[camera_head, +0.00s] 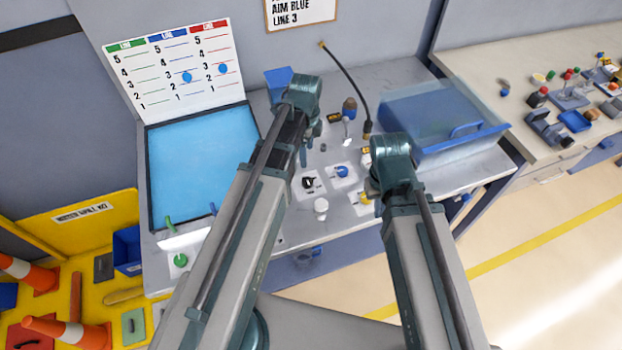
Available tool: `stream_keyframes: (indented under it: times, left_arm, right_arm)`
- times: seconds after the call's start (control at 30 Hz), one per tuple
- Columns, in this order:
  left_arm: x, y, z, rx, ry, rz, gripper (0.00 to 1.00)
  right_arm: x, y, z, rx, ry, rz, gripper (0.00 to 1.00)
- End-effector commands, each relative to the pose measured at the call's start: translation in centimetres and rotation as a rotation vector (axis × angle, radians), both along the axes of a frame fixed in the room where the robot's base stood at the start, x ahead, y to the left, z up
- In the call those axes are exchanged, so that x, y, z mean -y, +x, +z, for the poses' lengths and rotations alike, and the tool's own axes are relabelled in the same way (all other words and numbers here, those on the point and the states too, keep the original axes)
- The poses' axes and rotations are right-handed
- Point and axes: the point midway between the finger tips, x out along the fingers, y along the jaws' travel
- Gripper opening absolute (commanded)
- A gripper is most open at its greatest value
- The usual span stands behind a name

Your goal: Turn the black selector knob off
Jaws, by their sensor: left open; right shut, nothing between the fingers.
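The black selector knob (308,183) sits on a small white plate on the grey bench, in the middle of the head view. Its exact pointer direction is too small to read. My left gripper (305,148) points down above and behind the knob, apart from it, with open jaws; the arm hides part of it. My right gripper (371,191) is to the right of the knob, shut and empty, partly hidden by its own wrist, near a yellow part on a white plate.
A blue knob (342,171) on a white plate is right of the black knob. A white round cap (321,205) stands in front. A clear-lidded blue bin (440,125) is at right. A blue panel (195,165) and level chart (175,70) are at left. A black hose (345,75) rises behind.

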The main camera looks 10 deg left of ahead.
Motion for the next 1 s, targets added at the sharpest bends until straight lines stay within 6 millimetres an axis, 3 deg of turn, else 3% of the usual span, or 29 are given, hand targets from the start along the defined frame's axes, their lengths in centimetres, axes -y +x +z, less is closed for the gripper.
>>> stream_keyframes:
  times: [0.37, 1.0]
  left_arm:
    - [0.0, 0.0, -3.0, 0.0, 0.0, 0.001, 0.77]
    - [0.0, 0.0, -12.0, 0.0, 0.0, 0.002, 0.77]
  right_arm:
    - [0.0, 0.0, -3.0, 0.0, -0.001, 0.003, 0.0]
    - [0.0, 0.0, -12.0, 0.0, -0.001, 0.001, 0.0]
